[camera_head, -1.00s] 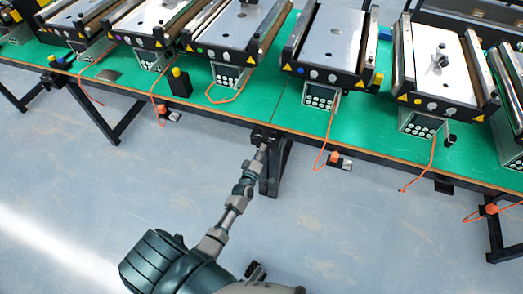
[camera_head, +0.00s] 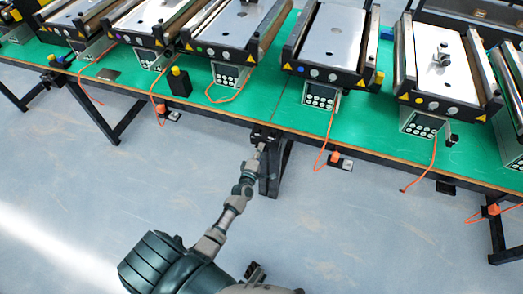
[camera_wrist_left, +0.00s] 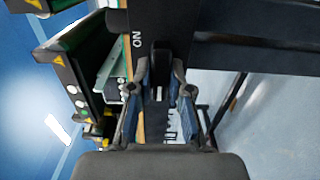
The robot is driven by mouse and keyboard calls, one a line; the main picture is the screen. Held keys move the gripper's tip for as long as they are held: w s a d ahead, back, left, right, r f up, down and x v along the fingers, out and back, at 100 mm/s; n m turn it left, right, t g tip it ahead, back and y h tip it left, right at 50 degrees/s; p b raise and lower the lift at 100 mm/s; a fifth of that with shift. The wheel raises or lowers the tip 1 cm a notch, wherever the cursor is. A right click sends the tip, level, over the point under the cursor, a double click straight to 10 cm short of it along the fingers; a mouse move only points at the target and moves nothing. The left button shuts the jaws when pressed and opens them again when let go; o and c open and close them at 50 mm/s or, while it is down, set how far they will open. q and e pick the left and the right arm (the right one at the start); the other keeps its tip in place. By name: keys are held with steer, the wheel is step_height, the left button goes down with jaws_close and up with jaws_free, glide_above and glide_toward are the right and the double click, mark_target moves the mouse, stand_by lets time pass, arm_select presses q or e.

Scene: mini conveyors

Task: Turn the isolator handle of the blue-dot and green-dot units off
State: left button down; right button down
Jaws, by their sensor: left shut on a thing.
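The blue-dot unit (camera_head: 330,45) is a small conveyor at the top middle of the head view. The green-dot unit (camera_head: 236,25) stands to its left. My left gripper (camera_head: 261,146) is at a black isolator box (camera_head: 264,132) on the table's front edge, below and between these units. In the left wrist view, the gripper (camera_wrist_left: 160,85) is shut on a black isolator handle (camera_wrist_left: 160,58), with a finger on each side. An "ON" mark shows on the black box (camera_wrist_left: 175,15) beside the handle. The fingers hide part of the handle. My right gripper is not in view.
More conveyors line the green table (camera_head: 270,112), including a yellow-dot unit (camera_head: 440,65) on the right. Orange cables (camera_head: 325,140) hang over the front edge. A black table leg (camera_head: 271,180) stands below the gripper. The grey floor (camera_head: 400,230) in front is clear.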

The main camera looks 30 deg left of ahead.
arm_select(q)
steer(key=shift+a, duration=0.25)
steer(key=c, duration=1.1)
jaws_free()
steer(key=shift+s, duration=0.1)
steer(key=shift+a+f, duration=0.1)
steer(key=v, duration=1.2)
